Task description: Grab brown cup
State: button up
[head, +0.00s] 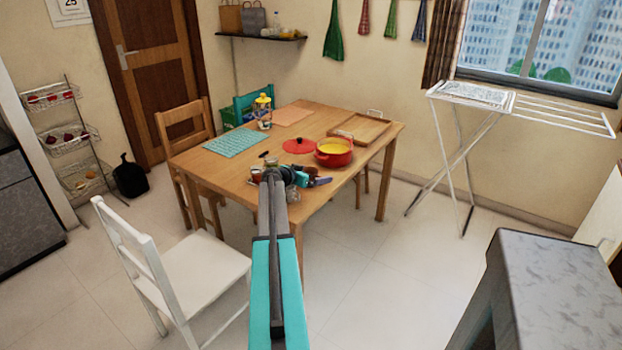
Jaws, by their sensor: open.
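A wooden table (222,166) stands in the middle of the head view. A small brown cup (256,175) seems to stand near its front edge, just left of my arm's end. It is small and partly covered by the arm, so I cannot be sure of its shape. My gripper (312,181) is at the far end of my arm, over the front part of the table. Its fingers are too small to tell apart, and I see nothing held in it. I cannot tell whether it touches anything.
A red pot (334,158) with yellow contents, a red lid (298,146), a wooden tray (362,131), a teal mat (236,142) and a yellow-topped jar (262,112) are on the table. A white chair (190,290) stands front left. A drying rack (470,96) stands right.

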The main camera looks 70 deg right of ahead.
dwell(0.5)
jog(key=c, duration=1.2)
jog(key=shift+r, duration=0.15)
notch_tip(320, 180, up, 10)
jog(key=b, duration=0.1)
jog(key=shift+b, duration=0.35)
